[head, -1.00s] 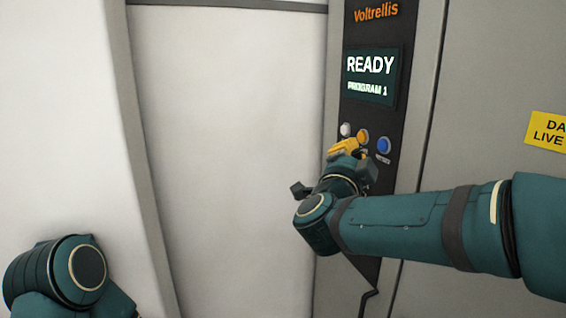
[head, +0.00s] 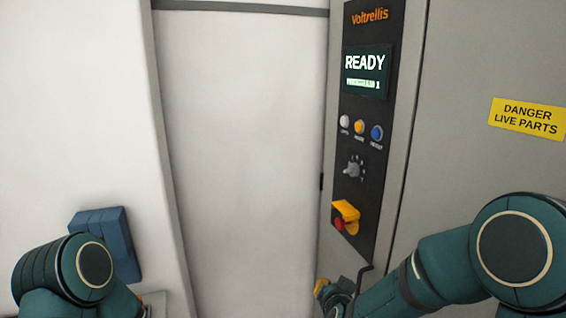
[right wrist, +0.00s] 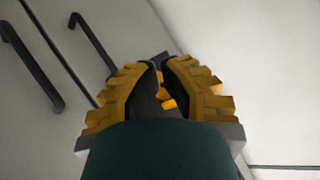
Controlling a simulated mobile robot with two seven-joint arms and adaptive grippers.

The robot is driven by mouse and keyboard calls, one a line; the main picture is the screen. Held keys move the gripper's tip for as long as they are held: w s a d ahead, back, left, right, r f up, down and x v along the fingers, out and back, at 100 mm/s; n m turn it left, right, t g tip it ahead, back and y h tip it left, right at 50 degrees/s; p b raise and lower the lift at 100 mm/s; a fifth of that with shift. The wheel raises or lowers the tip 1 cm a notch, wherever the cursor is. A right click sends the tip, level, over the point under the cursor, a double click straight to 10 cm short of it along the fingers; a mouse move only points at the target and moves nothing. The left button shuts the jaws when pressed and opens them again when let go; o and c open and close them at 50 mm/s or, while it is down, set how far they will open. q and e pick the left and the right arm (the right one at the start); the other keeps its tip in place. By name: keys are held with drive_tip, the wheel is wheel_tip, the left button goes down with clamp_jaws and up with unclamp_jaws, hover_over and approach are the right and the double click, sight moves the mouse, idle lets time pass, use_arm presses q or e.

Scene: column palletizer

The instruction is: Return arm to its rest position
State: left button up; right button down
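My right arm is low at the right of the head view. Its gripper (head: 330,290) is near the bottom edge, below the dark control panel (head: 345,260) and apart from the buttons. In the right wrist view the yellow fingers of my right gripper (right wrist: 157,63) curve in until their tips almost meet, with nothing seen held. Part of my left arm shows at the lower left of the head view; its gripper is out of frame.
The panel has a READY screen (head: 366,73), white, orange and blue (head: 377,132) buttons, a knob (head: 353,168) and a yellow-guarded red button (head: 345,215). A yellow danger sign (head: 527,118) is at right. A blue block-like object (head: 115,235) stands behind my left arm. Dark handles (right wrist: 30,65) show in the wrist view.

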drive_tip(key=s+a+f+n+g+y, duration=0.1)
drive_tip(key=s+f+n+g+y, duration=0.2)
drive_tip(key=s+f+g, duration=0.7)
drive_tip(key=s+f, duration=1.3)
drive_tip(key=shift+s+f+n+g+y+b, duration=0.2)
drive_tip(key=shift+f+n+g+y+b, duration=0.1)
drive_tip(key=shift+f+n+y, duration=0.1)
